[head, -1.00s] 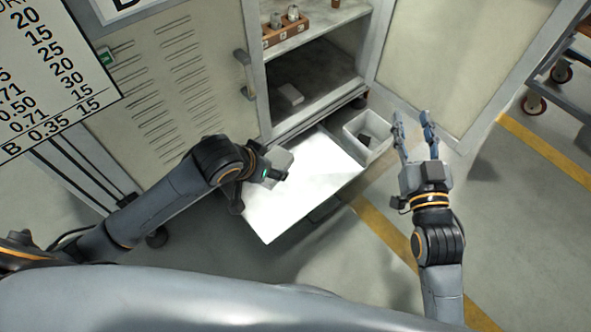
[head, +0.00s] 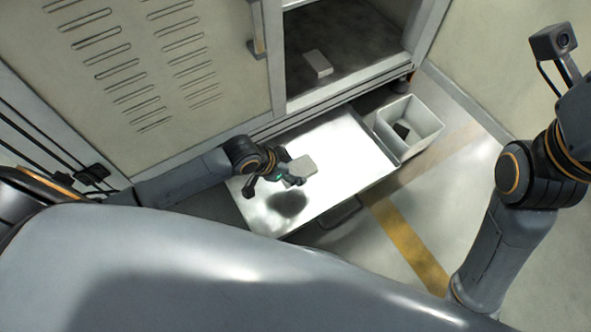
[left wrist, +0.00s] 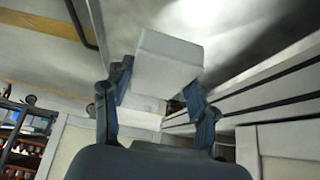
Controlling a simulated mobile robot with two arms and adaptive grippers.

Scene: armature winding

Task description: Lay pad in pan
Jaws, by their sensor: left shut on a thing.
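The pad, a pale grey block (head: 301,167), is gripped by my left gripper (head: 290,174) over the white pan. In the left wrist view the pad (left wrist: 168,62) sits between the two dark fingers of the left gripper (left wrist: 156,88), which are shut on it. The pan is a shallow, bright white tray (head: 345,150) pulled out from the bottom of the cabinet. A dark shadow lies on the pan below the gripper, and the pad appears raised above the pan. My right arm is at the right edge; its fingers are out of view.
A grey-white bin (head: 432,125) with a dark item inside stands to the right of the pan. A small pale block (head: 318,63) lies on the open cabinet shelf (head: 345,35). A yellow floor stripe (head: 405,235) runs right of the pan.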

